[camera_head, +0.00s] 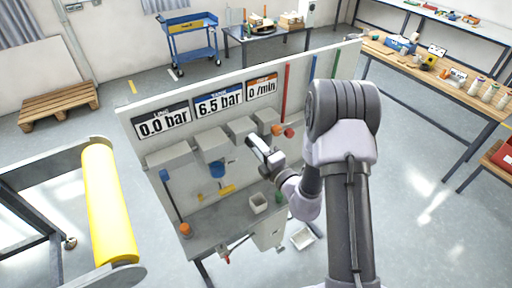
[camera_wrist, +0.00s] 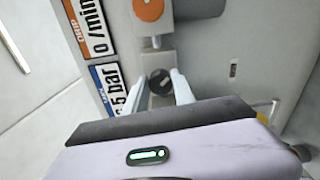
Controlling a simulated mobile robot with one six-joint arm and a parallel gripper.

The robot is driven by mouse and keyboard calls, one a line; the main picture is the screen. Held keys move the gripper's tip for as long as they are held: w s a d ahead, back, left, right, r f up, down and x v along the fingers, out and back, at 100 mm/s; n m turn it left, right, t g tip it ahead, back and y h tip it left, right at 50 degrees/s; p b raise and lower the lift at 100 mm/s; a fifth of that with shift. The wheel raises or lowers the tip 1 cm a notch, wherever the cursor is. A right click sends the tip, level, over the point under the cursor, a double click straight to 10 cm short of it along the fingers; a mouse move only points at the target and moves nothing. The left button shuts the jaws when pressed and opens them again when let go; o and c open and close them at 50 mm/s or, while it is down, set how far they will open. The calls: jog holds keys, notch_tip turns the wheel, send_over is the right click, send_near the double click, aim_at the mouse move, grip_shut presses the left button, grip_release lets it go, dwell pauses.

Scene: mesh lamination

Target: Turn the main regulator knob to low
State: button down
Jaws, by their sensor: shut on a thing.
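A round dark knob (camera_wrist: 159,80) with a lighter mark on its face sits on a grey housing in the wrist view. My gripper (camera_wrist: 161,90) has one pale finger on each side of it and is shut on it. In the head view my gripper (camera_head: 258,146) reaches the front of the panel (camera_head: 150,105) below the signs; the knob cannot be made out there. The signs read 0.0 bar (camera_head: 163,124), 6.5 bar (camera_head: 219,104) and 0 /min (camera_head: 262,88). The knob's setting is too small to read.
An orange round part (camera_wrist: 148,8) is close beyond the knob. A yellow roll (camera_head: 108,205) stands at left, a workbench (camera_head: 470,100) at right.

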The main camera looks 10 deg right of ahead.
jog(key=n+b, duration=0.6)
jog(key=n, duration=0.2)
jog(key=n+b, duration=0.6)
jog(key=n, duration=0.3)
jog(key=n+b, duration=0.6)
jog(key=n, duration=0.2)
jog(key=shift+s+a+f+n, duration=0.1)
jog(key=shift+s+a+n, duration=0.05)
jog(key=shift+a+n, duration=0.25)
jog(key=shift+n+b, duration=0.9)
jog(key=shift+b, duration=0.25)
jog(key=shift+r, duration=0.2)
jog(key=c, duration=1)
grip_release()
jog(key=shift+c, duration=0.2)
